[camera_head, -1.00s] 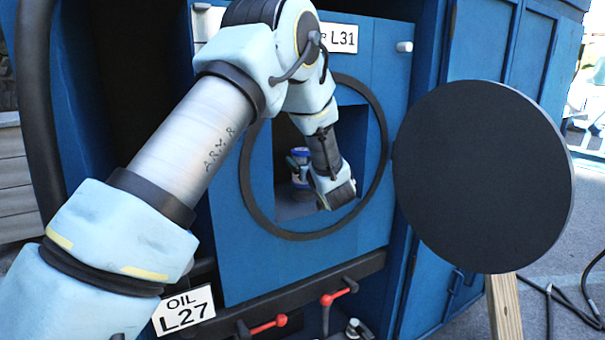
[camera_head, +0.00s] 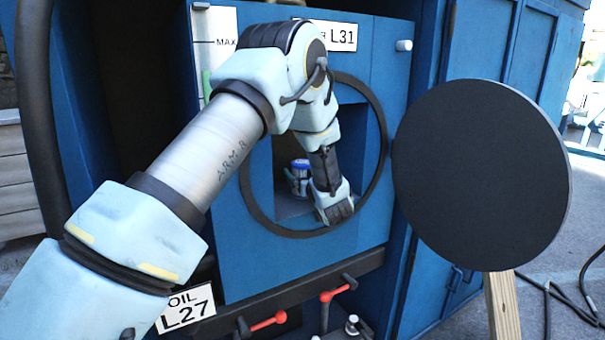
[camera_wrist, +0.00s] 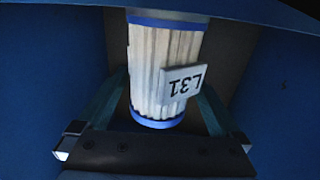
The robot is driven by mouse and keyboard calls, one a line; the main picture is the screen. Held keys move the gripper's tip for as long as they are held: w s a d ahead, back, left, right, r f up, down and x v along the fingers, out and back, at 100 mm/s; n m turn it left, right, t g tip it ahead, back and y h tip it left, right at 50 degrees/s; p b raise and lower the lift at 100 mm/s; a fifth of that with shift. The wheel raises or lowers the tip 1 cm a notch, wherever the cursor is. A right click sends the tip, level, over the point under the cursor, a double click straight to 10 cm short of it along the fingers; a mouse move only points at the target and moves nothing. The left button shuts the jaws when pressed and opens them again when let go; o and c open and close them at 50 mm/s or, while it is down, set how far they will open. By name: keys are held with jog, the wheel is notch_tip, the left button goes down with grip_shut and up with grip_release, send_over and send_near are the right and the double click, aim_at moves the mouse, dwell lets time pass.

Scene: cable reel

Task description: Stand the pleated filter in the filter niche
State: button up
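The pleated filter (camera_head: 300,182) is inside the square opening of the filter niche (camera_head: 284,210), upright or nearly so, with a blue cap on top. In the wrist view the filter (camera_wrist: 160,62) shows pale pleats, blue end bands and a white L31 tag (camera_wrist: 183,84) that reads upside down. My gripper (camera_wrist: 165,92) has one finger on each side of the filter, close against it, and looks shut on it. In the head view my gripper (camera_head: 335,207) is at the right front of the filter. I cannot tell whether the filter's base touches the niche floor.
A round black cover (camera_head: 480,175) stands open at the right of the niche. Red-handled valves (camera_head: 335,294) and an OIL L27 label (camera_head: 190,310) are below. An L31 plate (camera_head: 343,38) is above.

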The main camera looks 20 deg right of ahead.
jog(key=shift+r, duration=0.2)
jog(key=s+a+b, duration=0.1)
jog(key=s+b, duration=0.2)
jog(key=s, duration=0.9)
jog(key=shift+a+b, duration=0.2)
jog(key=shift+b, duration=0.15)
